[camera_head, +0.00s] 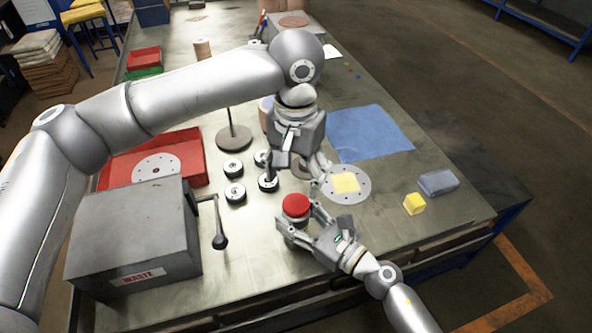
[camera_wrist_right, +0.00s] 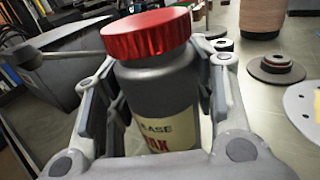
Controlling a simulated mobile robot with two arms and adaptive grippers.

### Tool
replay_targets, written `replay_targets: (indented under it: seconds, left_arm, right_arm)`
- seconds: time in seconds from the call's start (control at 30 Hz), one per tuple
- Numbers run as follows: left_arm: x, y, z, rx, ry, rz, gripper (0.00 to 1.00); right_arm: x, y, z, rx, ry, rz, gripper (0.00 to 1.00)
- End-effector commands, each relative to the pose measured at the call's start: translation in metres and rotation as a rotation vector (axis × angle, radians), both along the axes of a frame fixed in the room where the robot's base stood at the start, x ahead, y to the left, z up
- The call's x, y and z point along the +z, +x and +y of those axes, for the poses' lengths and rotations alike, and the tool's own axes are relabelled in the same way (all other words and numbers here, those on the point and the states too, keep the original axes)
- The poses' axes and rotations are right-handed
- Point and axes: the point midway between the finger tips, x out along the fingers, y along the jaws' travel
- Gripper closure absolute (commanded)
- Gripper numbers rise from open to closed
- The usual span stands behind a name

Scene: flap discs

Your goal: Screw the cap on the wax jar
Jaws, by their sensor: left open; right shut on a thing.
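The wax jar (camera_wrist_right: 160,95) is a grey jar with a cream label, upright between the fingers of my right gripper (camera_head: 307,232). The red cap (camera_head: 295,205) sits on top of the jar; it also shows in the right wrist view (camera_wrist_right: 147,34). I cannot tell how tightly the cap is seated. My right gripper is shut on the jar's body near the table's front edge. My left gripper (camera_head: 296,176) is open above the table, farther back than the jar and clear of the cap. The jar's lower part is mostly hidden in the head view.
A grey waste box (camera_head: 130,240) with a crank handle (camera_head: 219,240) stands at the left. Several small dark discs (camera_head: 235,192) lie left of the jar. A perforated plate with a yellow pad (camera_head: 345,183), a blue cloth (camera_head: 368,133) and a yellow block (camera_head: 414,204) lie to the right.

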Motion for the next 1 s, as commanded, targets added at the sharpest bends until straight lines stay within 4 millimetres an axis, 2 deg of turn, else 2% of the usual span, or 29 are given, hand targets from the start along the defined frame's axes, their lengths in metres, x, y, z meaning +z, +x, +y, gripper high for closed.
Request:
replay_targets:
  seconds: [0.23, 0.53, 0.7, 1.0]
  left_arm:
    - [-0.009, 0.0, 0.0, -0.001, 0.001, 0.002, 0.34]
    - [-0.054, -0.001, 0.001, -0.002, 0.002, 0.002, 0.34]
    - [-0.073, 0.0, 0.0, -0.001, 0.001, 0.002, 0.34]
    - [-0.08, 0.0, 0.0, -0.002, 0.0, 0.0, 0.34]
  right_arm:
    - [0.0, 0.0, 0.0, 0.001, 0.001, 0.001, 1.0]
    - [0.0, 0.0, 0.0, 0.001, 0.001, 0.001, 1.0]
    - [0.0, 0.0, 0.0, 0.001, 0.001, 0.001, 1.0]
    - [0.0, 0.0, 0.0, 0.0, 0.001, 0.001, 1.0]
